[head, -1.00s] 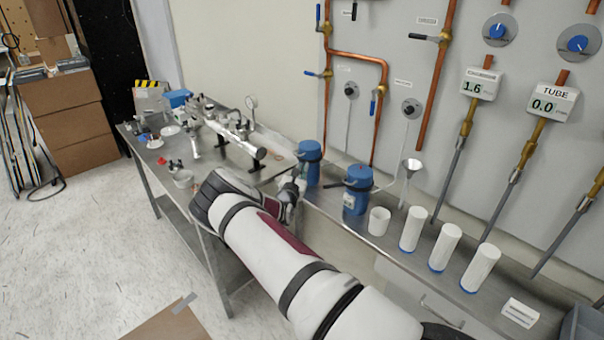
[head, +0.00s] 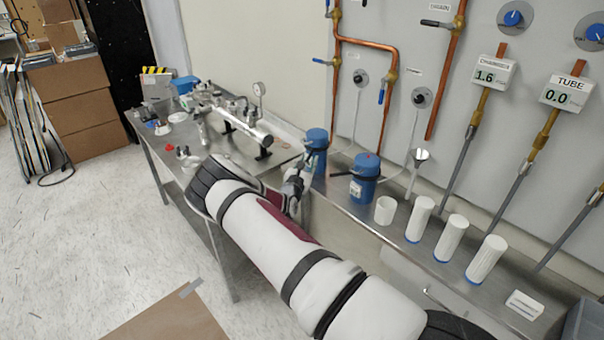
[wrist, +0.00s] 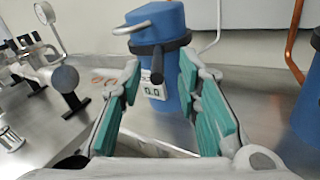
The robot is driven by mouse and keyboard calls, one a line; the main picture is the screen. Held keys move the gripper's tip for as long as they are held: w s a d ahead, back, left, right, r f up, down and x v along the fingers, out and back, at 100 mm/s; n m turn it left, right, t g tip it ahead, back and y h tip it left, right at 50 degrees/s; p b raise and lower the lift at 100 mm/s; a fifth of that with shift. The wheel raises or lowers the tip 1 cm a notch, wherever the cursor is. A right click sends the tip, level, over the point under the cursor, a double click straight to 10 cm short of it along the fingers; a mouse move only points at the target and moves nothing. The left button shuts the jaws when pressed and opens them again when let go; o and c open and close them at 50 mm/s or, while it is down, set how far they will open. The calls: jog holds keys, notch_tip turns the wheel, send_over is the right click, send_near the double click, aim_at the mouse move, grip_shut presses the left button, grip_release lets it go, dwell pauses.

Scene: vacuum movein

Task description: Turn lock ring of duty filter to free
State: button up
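Two blue canisters with black collars stand on the steel bench; no readable name shows which is the duty filter. My gripper (wrist: 160,80) is open, with its teal-padded fingers apart, facing the left canister (head: 316,146). In the wrist view this canister (wrist: 171,18) has a black lock ring (wrist: 172,45), whose stub handle (wrist: 157,64) points toward me, between the fingertips in the picture. I cannot tell whether they touch it. A display below reads 0.0. In the head view my gripper (head: 298,184) is partly hidden by my arm. The other canister (head: 364,186) has a black handle pointing left.
A metal pipe assembly with a gauge (head: 258,90) lies on the bench to the left. A white cup (head: 385,211) and white cylinders (head: 452,240) stand to the right. Copper pipes (head: 390,100) and valves cover the wall panel behind.

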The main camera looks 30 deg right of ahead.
jog(key=v, duration=0.9)
jog(key=shift+s, duration=0.2)
